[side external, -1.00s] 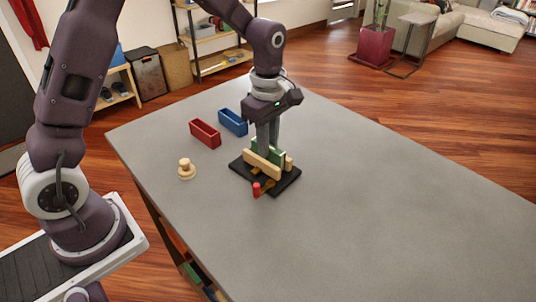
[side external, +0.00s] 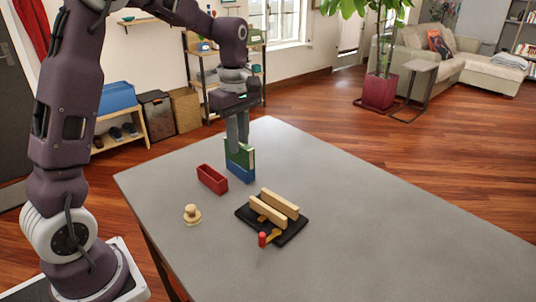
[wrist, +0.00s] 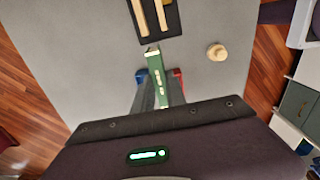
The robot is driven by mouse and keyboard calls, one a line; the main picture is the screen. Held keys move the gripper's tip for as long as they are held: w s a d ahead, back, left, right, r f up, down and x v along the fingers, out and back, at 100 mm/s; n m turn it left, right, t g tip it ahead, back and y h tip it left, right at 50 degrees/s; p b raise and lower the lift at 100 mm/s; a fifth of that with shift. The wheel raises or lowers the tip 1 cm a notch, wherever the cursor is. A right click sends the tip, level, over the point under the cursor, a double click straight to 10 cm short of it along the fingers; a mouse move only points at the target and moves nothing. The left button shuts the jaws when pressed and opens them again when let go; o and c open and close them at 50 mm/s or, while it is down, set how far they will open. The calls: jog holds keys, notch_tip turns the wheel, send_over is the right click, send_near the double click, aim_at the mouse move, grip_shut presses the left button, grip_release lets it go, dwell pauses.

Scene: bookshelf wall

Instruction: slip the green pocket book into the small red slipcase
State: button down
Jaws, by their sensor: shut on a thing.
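The green pocket book (side external: 245,158) is upright in my gripper (side external: 237,145), which is shut on it. It also shows in the wrist view (wrist: 155,70), spine with pale marks facing up. In the side view the book's lower edge meets the top of the blue slipcase (side external: 240,174); I cannot tell whether it is inside it or just above or behind it. The small red slipcase (side external: 212,180) stands open-topped and empty-looking to the left of the blue one. In the wrist view the book and fingers hide most of both slipcases.
A black stand (side external: 285,237) with two wooden rails (side external: 268,213) and a red-tipped part (side external: 262,239) lies nearer the camera. A round wooden knob (side external: 192,214) stands to its left. The right side of the grey table (side external: 400,220) is clear.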

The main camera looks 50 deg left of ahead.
jog(key=s+a+f, duration=0.1)
jog(key=s+a, duration=0.2)
jog(key=a, duration=0.6)
jog(key=shift+s, duration=0.25)
jog(key=shift+f, duration=0.15)
jog(key=shift+f, duration=1.75)
jog(key=shift+f, duration=0.1)
jog(key=shift+f, duration=2.35)
jog(key=c, duration=0.9)
grip_release()
